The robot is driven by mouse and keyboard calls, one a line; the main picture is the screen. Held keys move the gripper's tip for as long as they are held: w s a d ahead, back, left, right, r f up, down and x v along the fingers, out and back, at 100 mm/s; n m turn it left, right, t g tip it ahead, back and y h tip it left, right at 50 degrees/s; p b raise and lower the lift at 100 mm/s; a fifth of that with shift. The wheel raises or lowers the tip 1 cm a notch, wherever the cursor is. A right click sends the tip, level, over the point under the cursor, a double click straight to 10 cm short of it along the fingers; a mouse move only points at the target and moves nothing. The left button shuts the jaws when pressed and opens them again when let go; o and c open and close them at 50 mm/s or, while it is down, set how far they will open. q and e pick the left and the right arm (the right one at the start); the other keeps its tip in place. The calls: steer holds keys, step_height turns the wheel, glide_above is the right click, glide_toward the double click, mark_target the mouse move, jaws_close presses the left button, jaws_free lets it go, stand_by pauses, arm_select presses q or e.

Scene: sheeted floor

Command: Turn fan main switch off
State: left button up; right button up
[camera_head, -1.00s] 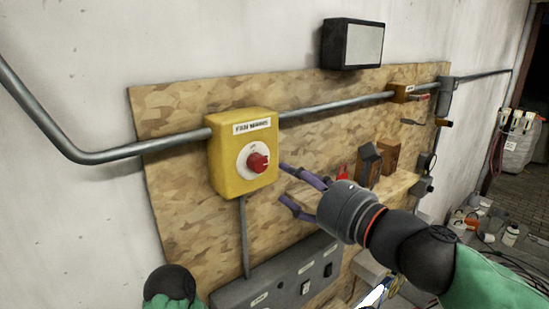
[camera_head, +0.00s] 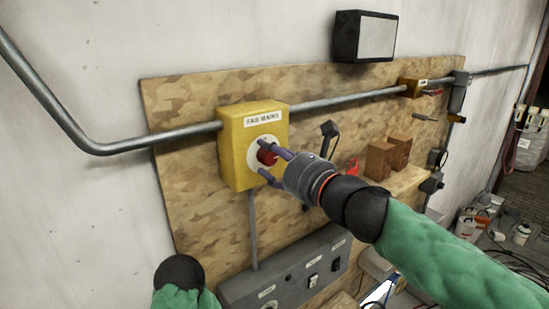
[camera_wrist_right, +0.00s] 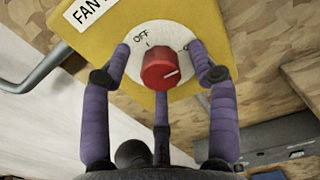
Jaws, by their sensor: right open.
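The fan main switch is a yellow box (camera_head: 239,160) on the chipboard panel, with a white label on it. Its red rotary knob (camera_head: 267,153) sits on a white dial. The wrist view shows the knob (camera_wrist_right: 162,69) with its white pointer line aimed to the lower right, away from the "OFF" mark at the upper left. My right gripper (camera_head: 265,159) is open at the box, its purple fingers on either side of the knob. In the wrist view the fingers (camera_wrist_right: 162,62) stand apart from the knob, with gaps on both sides. My left gripper is not in view.
A grey conduit (camera_head: 345,98) runs across the panel and into the box's side. A grey switch unit (camera_head: 285,269) is mounted below. A dark-framed box (camera_head: 364,37) hangs above the panel.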

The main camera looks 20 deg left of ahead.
steer(key=shift+s+r, duration=0.1)
steer(key=c, duration=1.1)
steer(key=n+b, duration=0.1)
steer(key=n, duration=0.3)
steer(key=shift+b, duration=0.4)
steer(key=n+b, duration=0.2)
steer(key=n, duration=0.3)
steer(key=shift+r, duration=0.1)
steer(key=shift+c, duration=0.2)
steer(key=n+b, duration=0.2)
steer(key=n, duration=0.3)
steer(key=shift+s, duration=0.1)
steer(key=shift+n+b, duration=0.9)
steer(key=shift+n, duration=1)
steer(key=shift+f, duration=0.2)
